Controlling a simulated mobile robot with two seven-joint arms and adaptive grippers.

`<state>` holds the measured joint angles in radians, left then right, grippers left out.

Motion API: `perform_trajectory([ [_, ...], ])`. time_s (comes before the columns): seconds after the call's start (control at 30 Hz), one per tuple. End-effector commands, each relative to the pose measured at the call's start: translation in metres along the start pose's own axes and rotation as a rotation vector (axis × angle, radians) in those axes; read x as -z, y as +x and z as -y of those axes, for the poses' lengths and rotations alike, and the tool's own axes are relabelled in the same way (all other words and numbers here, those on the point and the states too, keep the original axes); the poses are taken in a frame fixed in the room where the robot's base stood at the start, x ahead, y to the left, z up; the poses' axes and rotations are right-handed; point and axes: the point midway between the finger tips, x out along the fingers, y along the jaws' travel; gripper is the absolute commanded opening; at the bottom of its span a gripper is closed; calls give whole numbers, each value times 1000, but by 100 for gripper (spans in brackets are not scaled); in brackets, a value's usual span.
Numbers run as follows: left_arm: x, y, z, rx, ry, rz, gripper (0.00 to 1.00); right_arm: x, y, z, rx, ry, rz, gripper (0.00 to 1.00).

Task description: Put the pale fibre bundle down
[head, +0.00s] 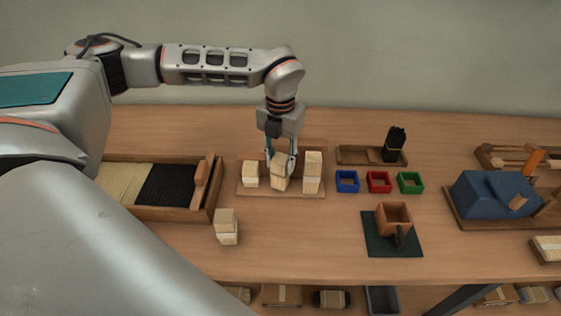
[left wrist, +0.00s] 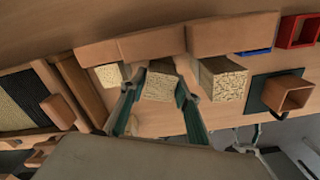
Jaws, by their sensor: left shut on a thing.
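My left gripper (head: 281,158) points down and is shut on a pale fibre bundle (head: 279,180), slightly tilted. The held bundle is over a wooden board (head: 255,192), between a short pale bundle (head: 250,176) and a taller one with a white band (head: 312,176). I cannot tell whether its foot touches the board. In the left wrist view the fingers (left wrist: 160,92) flank the bundle (left wrist: 160,84), whose cut fibre ends face the camera. What seems to be part of my right gripper (left wrist: 246,138) shows small at the lower right; its jaw state is unclear.
Another pale bundle (head: 226,228) stands on the table, front left. A tray (head: 212,205) of pale and black fibre lies left. Blue (head: 347,188), red (head: 378,188) and green (head: 410,189) boxes stand right, behind a brown box (head: 393,218) on a dark mat. Bare table lies in front of the board.

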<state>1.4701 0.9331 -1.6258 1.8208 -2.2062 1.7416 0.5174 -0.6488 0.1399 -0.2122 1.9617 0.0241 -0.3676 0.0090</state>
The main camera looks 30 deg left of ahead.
Motion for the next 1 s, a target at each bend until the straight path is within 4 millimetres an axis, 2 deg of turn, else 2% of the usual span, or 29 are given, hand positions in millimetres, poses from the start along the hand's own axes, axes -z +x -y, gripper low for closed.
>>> perform_trajectory([
  [0.07,0,7,0,1,1,1,9,0,0,0,0,0,0,65],
  [0.43,0,10,0,1,0,1,9,-1,1,0,0,0,0,65],
  [0.47,0,10,0,1,0,1,36,-1,1,0,0,0,0,65],
  [0.5,0,10,0,1,0,2,47,-1,0,0,0,0,0,65],
  [0.87,0,8,0,1,0,2,48,0,0,0,0,0,0,65],
  [1.0,-1,-2,0,1,-1,3,48,0,0,0,0,0,-1,65],
])
